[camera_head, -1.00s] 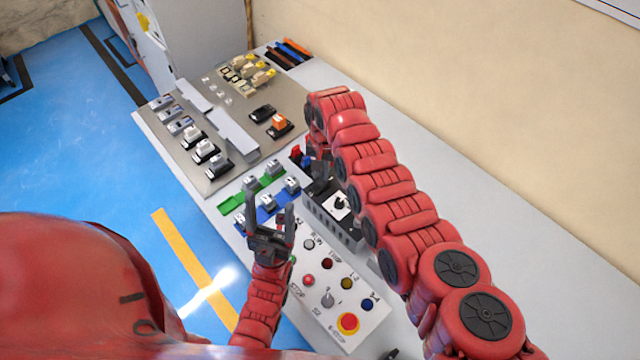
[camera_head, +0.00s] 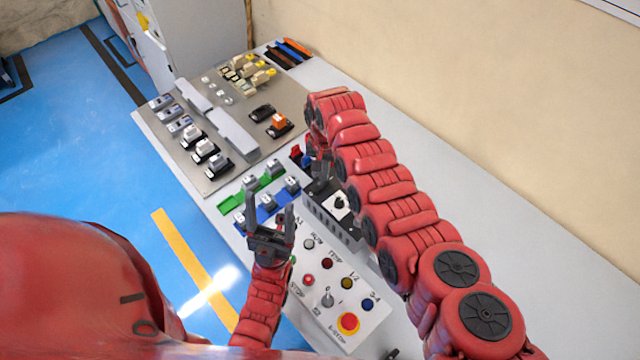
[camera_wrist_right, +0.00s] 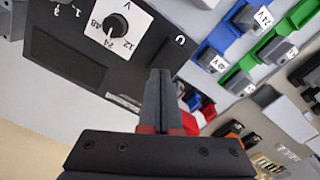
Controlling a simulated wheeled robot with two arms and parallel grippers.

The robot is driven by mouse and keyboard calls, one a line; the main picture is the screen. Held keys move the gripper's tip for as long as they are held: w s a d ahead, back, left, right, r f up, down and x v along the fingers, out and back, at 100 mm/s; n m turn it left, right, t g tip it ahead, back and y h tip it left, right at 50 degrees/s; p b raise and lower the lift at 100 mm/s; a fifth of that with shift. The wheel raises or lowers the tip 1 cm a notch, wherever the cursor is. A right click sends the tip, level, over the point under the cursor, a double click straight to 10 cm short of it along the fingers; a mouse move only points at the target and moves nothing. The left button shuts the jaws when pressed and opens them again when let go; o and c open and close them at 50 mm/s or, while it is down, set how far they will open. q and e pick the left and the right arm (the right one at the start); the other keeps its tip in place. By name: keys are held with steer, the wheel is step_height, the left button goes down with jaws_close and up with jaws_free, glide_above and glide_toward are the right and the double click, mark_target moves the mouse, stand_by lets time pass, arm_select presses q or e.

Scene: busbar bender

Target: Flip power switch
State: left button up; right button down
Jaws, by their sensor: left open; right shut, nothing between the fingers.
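A black power box (camera_head: 325,222) with slotted side vents stands on the bench. Its white-faced dial (camera_head: 340,204) shows on top. In the right wrist view the box's black panel (camera_wrist_right: 70,52) and the dial (camera_wrist_right: 110,27), marked 12, 24 and 48, fill the upper left. A white mark (camera_wrist_right: 180,40) shows at the panel's end. My right gripper (camera_head: 321,178) is shut and empty at that end; its fingertips (camera_wrist_right: 159,78) are beside the panel edge. I cannot tell whether they touch. The switch itself is not clearly visible. My left gripper (camera_head: 271,212) is open and empty, left of the box.
A control panel (camera_head: 318,318) with buttons and a red emergency stop (camera_head: 348,323) lies in front. Green (camera_head: 252,192) and blue (camera_head: 268,213) rails with terminal blocks are behind my left gripper. A grey plate (camera_head: 185,152) with components lies farther back. The bench's right side is clear.

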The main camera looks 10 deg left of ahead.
steer(key=shift+f+b, duration=0.6)
steer(key=shift+f, duration=0.15)
steer(key=shift+r, duration=0.1)
steer(key=shift+r+p, duration=0.85)
steer(key=shift+r, duration=0.4)
step_height(320, 180, up, 2)
steer(key=shift+r+p, duration=0.1)
steer(key=shift+p, duration=0.3)
steer(key=shift+r, duration=1.1)
steer(key=shift+s+f, duration=0.1)
